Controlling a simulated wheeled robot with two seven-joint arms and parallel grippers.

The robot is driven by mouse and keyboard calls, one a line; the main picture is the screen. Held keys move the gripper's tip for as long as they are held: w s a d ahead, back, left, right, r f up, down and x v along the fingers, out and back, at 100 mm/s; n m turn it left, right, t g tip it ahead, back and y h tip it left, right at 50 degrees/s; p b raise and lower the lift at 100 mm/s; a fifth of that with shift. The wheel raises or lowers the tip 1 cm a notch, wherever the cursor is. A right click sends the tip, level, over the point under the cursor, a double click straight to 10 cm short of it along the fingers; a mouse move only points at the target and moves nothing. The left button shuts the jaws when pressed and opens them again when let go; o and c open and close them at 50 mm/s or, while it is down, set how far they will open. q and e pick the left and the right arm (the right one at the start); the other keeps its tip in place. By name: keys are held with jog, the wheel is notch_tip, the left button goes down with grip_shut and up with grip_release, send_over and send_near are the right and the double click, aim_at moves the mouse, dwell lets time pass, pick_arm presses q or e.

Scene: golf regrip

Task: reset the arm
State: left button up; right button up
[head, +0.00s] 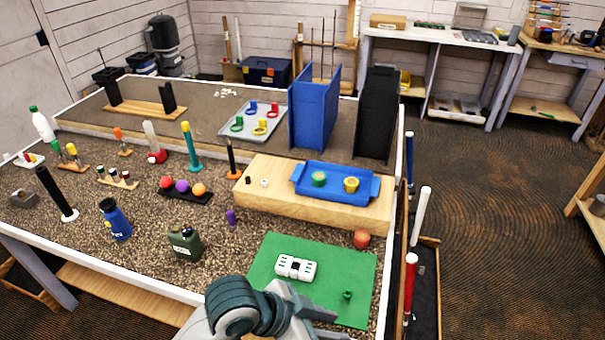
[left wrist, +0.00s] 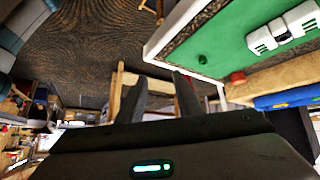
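My left gripper (left wrist: 160,84) shows in the left wrist view. Its two dark fingers stand apart with nothing visible between them. It is off the edge of the table, and the floor and a wooden rack show beyond the fingers. A grey-teal arm link of mine (head: 240,305) shows at the bottom of the head view, in front of the table's near edge. My right gripper is in neither view.
A green mat (head: 265,280) holds a white block-like device (head: 296,267) and a small green piece (head: 347,295). A blue tray (head: 325,192) sits on a wooden block (head: 270,205). Clubs with white (head: 421,215) and red (head: 409,285) grips stand right of the table.

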pick_arm(q)
jog(key=s+a+f+n+t+y, duration=0.1)
jog(key=s+a+f+n+y, duration=0.45)
jog(key=a, duration=0.85)
jog(key=s+a+f+n+y, duration=0.3)
jog(key=s+a+f+n, duration=0.4)
jog(key=a+f, duration=0.55)
notch_tip(320, 180, down, 29)
jog(key=s+a+m+g+b, duration=0.1)
jog(key=s+m+b, duration=0.1)
jog(key=s, duration=0.1)
jog(key=s+a+f+b, duration=0.1)
jog(key=s+f, duration=0.7)
jog(key=f, duration=0.1)
jog(key=s+a+f+g+b, duration=0.1)
jog(key=s+a+f, duration=0.1)
jog(key=s+f, duration=0.7)
jog(key=shift+s+a+f+g, duration=0.25)
jog(key=shift+f+g, duration=0.05)
